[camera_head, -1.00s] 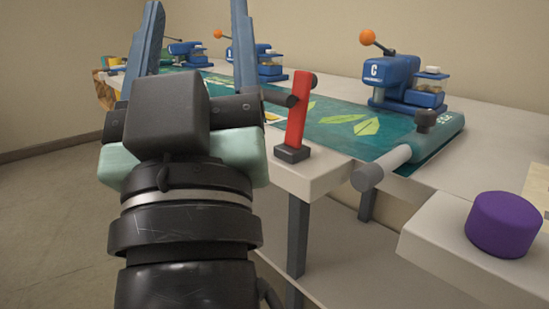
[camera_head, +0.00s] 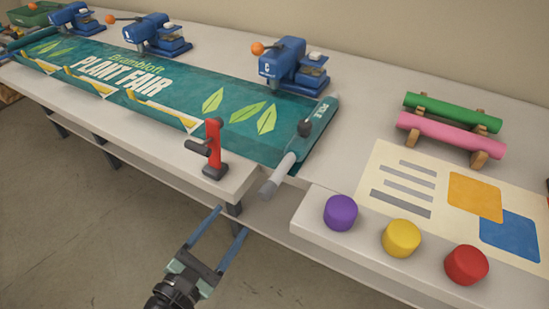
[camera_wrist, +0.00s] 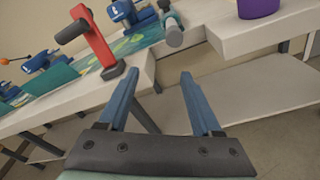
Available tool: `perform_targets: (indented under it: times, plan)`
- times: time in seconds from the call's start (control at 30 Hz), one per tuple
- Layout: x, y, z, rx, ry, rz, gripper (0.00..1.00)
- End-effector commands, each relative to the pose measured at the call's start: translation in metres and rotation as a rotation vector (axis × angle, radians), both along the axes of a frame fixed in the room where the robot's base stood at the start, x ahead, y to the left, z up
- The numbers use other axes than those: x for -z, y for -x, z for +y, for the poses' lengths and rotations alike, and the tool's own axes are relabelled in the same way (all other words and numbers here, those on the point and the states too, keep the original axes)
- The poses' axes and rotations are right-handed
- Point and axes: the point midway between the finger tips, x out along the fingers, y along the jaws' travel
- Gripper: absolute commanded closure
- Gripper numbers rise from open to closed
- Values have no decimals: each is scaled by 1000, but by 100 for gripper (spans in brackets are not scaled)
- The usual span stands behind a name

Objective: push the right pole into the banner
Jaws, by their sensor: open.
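The green banner (camera_head: 190,92) with "PLANT FAIR" lettering lies along the table. At its right end is a sleeve marked "POLE" (camera_head: 319,117). The right pole (camera_head: 277,177), a grey rod, sticks out of the sleeve's near end past the table edge. It also shows in the wrist view (camera_wrist: 174,36), near the top. My gripper (camera_head: 230,221) is open and empty, low in front of the table, left of and below the pole's end. In the wrist view its fingers (camera_wrist: 157,80) have nothing between them.
A red upright post (camera_head: 213,150) stands at the table corner, close to my gripper's left. Purple (camera_head: 340,212), yellow (camera_head: 401,238) and red (camera_head: 466,264) buttons sit on a ledge at right. Blue presses (camera_head: 294,65) line the back. The floor in front is clear.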

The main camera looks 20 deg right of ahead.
Motion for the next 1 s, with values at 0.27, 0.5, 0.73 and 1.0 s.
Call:
perform_targets:
  times: [0.27, 0.5, 0.73, 1.0]
  plan:
    - [-13, 30, 1, 33, 291, 208, 34]
    - [-11, 16, -20, 40, 303, 215, 34]
    - [-11, -15, -59, 39, 299, 213, 34]
    - [-11, -41, -92, 37, 299, 213, 34]
